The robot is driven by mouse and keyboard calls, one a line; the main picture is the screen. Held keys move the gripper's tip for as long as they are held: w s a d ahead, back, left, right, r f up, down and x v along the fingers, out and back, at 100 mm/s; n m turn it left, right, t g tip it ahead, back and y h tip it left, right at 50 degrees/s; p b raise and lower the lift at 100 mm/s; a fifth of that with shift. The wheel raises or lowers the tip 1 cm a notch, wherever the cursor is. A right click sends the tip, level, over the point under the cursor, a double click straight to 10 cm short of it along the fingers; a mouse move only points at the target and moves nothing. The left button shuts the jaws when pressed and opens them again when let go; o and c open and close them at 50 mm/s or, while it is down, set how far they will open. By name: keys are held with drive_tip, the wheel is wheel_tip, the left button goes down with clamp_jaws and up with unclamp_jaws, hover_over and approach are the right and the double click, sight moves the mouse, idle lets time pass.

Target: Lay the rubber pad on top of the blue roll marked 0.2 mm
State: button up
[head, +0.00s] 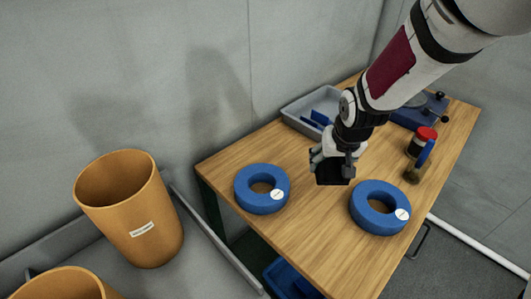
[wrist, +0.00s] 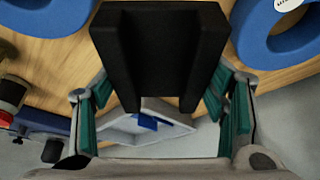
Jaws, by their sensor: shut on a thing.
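My gripper (head: 334,158) is shut on the black rubber pad (head: 333,174) and holds it over the table, between two blue rolls. In the wrist view the pad (wrist: 158,45) is a dark block with raised side edges, between the teal-lined fingers. One blue roll (head: 247,195) lies flat to the left of the gripper, the other (head: 372,220) to the right. Each has a white round label, too small to read, so I cannot tell which says 0.2 mm. In the wrist view the left roll shows at the top right (wrist: 255,35) and the right roll at the top left (wrist: 45,20).
A grey tray (head: 296,116) with blue pieces stands behind the gripper on the wooden table (head: 310,235). A red-lidded jar (head: 424,138), a brush-like item (head: 415,172) and a blue device (head: 408,118) stand at the right. Orange bins (head: 140,215) stand left, off the table.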

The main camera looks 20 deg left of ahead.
drive_tip(key=s+a+r+n+y, duration=0.1)
drive_tip(key=s+a, duration=0.1)
drive_tip(key=a, duration=0.7)
drive_tip(key=s+a+r+n, duration=0.1)
drive_tip(key=s+a+n, duration=0.15)
drive_tip(key=a, duration=0.55)
drive_tip(key=b, duration=0.2)
hover_over(262, 175)
drive_tip(key=s, duration=0.4)
drive_tip(key=shift+m, duration=0.35)
drive_tip(key=shift+w+d+f, duration=0.1)
drive_tip(key=shift+d+f, duration=0.05)
drive_tip(key=shift+f, duration=0.9)
drive_tip(key=shift+w+d+f, duration=0.1)
drive_tip(key=shift+d+f, duration=0.05)
drive_tip(key=shift+f, duration=0.9)
drive_tip(key=shift+d+f, duration=0.15)
drive_tip(key=shift+f, duration=0.9)
drive_tip(key=shift+f, duration=0.35)
drive_tip(key=o, duration=1.3)
drive_tip(key=shift+o, duration=0.2)
